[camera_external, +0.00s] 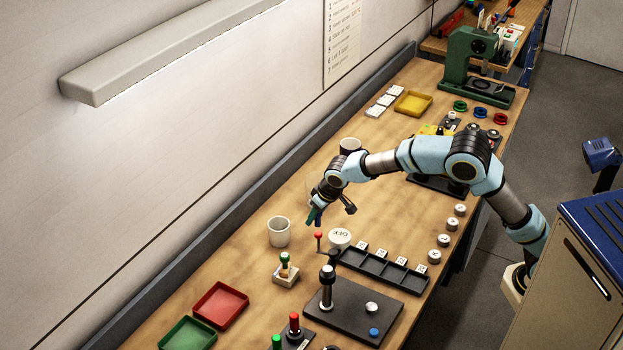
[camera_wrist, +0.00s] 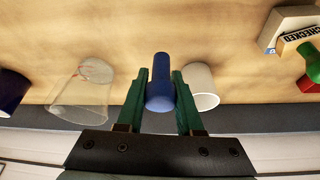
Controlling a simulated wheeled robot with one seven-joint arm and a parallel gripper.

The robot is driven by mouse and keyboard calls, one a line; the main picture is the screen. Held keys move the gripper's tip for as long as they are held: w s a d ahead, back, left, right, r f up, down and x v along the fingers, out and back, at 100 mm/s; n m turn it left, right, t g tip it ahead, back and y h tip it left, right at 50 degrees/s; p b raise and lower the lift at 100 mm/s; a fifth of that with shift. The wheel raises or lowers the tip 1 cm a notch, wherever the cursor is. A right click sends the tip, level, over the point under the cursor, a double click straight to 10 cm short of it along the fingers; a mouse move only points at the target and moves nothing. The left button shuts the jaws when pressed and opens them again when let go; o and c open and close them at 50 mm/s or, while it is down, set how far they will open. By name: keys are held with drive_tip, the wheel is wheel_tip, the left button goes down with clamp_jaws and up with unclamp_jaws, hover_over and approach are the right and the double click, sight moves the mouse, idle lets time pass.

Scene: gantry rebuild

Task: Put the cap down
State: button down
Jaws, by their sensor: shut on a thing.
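My gripper (camera_external: 315,214) hangs over the middle of the bench. In the wrist view, my gripper (camera_wrist: 160,74) has its two green fingers on either side of a blue, tapered cylinder, which I take to be the cap (camera_wrist: 160,88). The fingers are shut on it. In the external view the cap is mostly hidden by the fingers, and its height above the bench is hard to tell. A white cup (camera_external: 279,232) stands to the lower left of my gripper; it also shows in the wrist view (camera_wrist: 204,88), right of the cap.
A clear glass (camera_wrist: 82,95) stands left of the cap in the wrist view, with a dark blue cup (camera_wrist: 10,92) beyond. A white round piece (camera_external: 340,238), a red-knobbed lever (camera_external: 318,236) and a green-handled stamp (camera_external: 285,268) are close by.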

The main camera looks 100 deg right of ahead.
sight(311, 238)
drive_tip(key=shift+f+p, duration=0.7)
drive_tip(key=shift+f, duration=2.45)
drive_tip(key=shift+f, duration=0.1)
drive_tip(key=shift+f, duration=0.15)
drive_tip(key=c, duration=0.6)
unclamp_jaws()
drive_tip(key=shift+o, duration=0.2)
drive_tip(key=shift+r, duration=0.3)
drive_tip(key=b+v, duration=0.2)
drive_tip(key=v, duration=1)
drive_tip(key=shift+b, duration=0.3)
